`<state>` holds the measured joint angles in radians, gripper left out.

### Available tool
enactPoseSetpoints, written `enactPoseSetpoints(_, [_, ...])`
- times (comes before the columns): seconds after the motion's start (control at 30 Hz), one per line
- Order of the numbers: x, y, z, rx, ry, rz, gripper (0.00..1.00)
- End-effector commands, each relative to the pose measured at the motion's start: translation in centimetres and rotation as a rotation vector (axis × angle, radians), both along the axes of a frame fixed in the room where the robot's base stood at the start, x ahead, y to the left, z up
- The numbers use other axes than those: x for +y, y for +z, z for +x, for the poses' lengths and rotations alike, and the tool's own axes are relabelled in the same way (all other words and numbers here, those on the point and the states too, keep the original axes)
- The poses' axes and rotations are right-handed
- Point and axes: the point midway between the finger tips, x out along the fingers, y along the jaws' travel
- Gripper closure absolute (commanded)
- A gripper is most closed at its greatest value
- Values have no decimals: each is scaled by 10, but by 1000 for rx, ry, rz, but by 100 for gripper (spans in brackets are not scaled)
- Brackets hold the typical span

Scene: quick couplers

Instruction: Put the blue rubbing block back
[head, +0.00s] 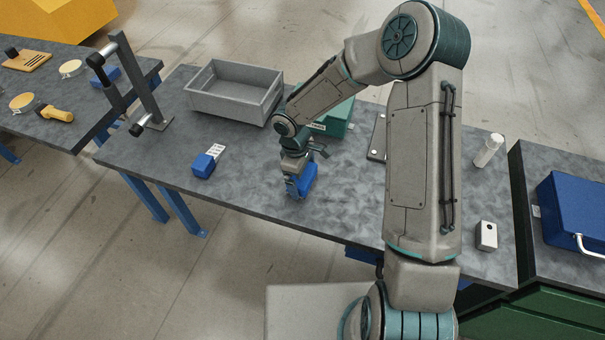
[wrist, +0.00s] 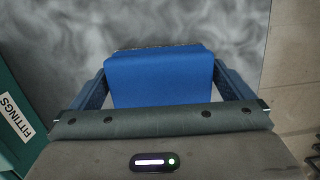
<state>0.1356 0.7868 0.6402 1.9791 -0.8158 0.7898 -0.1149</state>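A blue block (wrist: 160,76) fills the space between the fingertips of my gripper (wrist: 161,82) in the wrist view; both fingers appear to touch its sides. In the head view my gripper (head: 294,188) points down over the front middle of the grey table, with the blue block (head: 308,178) at its fingers. I cannot tell whether the block touches the tabletop. A further blue block (head: 104,77) lies on the left table.
A grey open bin (head: 228,106) stands behind, beside a teal box (head: 338,120) labelled FITTINGS (wrist: 15,117). A dark upright stand (head: 148,95) is at the table's left end. The front-left tabletop is clear.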

Motion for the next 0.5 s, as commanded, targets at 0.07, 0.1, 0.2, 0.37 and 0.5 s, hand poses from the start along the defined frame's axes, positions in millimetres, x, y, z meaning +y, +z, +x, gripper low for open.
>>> enactPoseSetpoints(0.07, [0,0,0,0,0,0,0])
enactPoseSetpoints(0.1, [0,0,0,0,0,0,0])
enactPoseSetpoints(0.2, [0,2,0,1,1,0,0])
enactPoseSetpoints(0.37, [0,4,0,1,0,0,0])
enactPoseSetpoints(0.5, [4,29,3,-6,0,2,0])
